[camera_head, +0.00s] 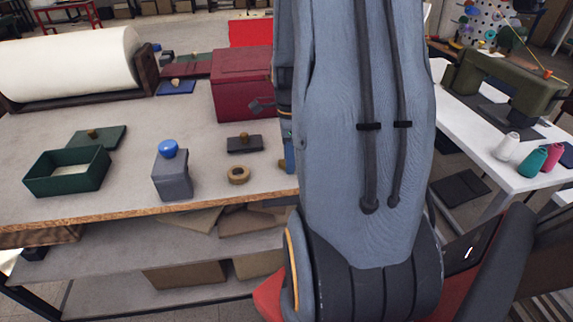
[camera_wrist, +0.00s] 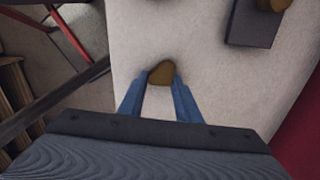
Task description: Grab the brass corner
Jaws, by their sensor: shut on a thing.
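The brass corner (camera_wrist: 161,71) is a small brown-gold piece with a rounded outline at the fingertips in the wrist view. My gripper (camera_wrist: 158,88) is shut on it, with one blue finger on each side. The pale table top lies beneath; I cannot tell whether the piece touches it.
A dark block with a brass knob (camera_wrist: 252,22) lies near the gripper. The workbench (camera_head: 110,203) also holds a red box (camera_head: 240,90), a green open box (camera_head: 68,180), a grey box with a blue knob (camera_head: 172,178) and a brass ring (camera_head: 238,179).

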